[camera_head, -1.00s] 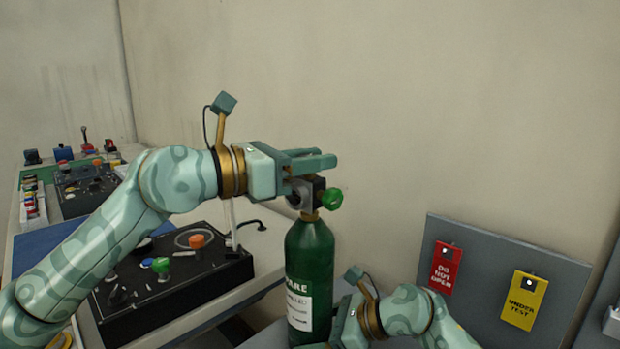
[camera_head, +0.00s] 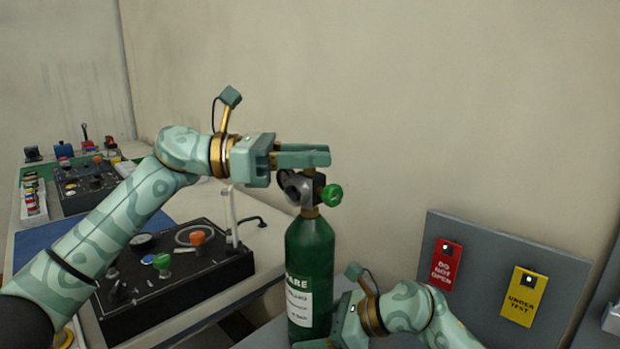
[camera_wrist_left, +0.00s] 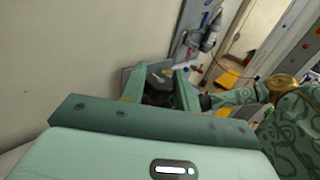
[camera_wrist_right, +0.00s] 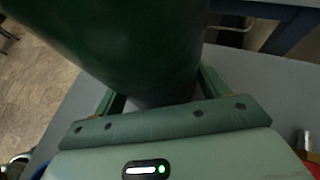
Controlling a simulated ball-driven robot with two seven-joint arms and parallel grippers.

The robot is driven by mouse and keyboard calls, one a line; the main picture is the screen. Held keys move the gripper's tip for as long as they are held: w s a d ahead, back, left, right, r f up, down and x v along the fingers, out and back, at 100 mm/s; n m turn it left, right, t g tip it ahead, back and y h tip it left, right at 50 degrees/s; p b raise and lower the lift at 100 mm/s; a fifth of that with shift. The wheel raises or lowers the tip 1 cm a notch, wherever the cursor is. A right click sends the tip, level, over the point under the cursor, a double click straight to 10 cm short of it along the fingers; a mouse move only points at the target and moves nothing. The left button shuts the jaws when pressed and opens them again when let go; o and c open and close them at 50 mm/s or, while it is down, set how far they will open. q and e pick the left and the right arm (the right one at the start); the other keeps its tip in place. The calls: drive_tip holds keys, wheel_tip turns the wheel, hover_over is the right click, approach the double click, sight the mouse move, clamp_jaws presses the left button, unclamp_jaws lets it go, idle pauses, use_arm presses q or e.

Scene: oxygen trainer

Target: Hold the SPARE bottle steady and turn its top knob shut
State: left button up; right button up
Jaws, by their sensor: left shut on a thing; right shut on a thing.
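The SPARE bottle (camera_head: 309,255) is a dark green cylinder with a white label, standing upright in the head view. Its grey valve head (camera_head: 300,187) carries a green side knob (camera_head: 331,195) on the right. My left gripper (camera_head: 305,156) lies level over the valve head, its fingers shut on the dark top knob (camera_wrist_left: 158,88), which the fingers mostly hide in the head view. My right gripper (camera_wrist_right: 162,98) is shut around the lower part of the bottle. In the head view its fingers are largely hidden at the bottom edge.
A black control box (camera_head: 180,275) with coloured knobs stands on the bench at left. A grey panel (camera_head: 560,275) at right bears a red DO NOT OPEN tag (camera_head: 446,265) and a yellow UNDER TEST tag (camera_head: 524,296). The wall is close behind.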

use_arm(q)
drive_tip(key=shift+f, duration=0.2)
drive_tip(key=o, duration=1)
drive_tip(key=shift+c, duration=0.2)
drive_tip(key=shift+r, duration=0.1)
drive_tip(key=a, duration=1.2)
drive_tip(key=shift+w, duration=0.1)
use_arm(e)
drive_tip(key=o, duration=0.8)
drive_tip(key=shift+o, duration=0.2)
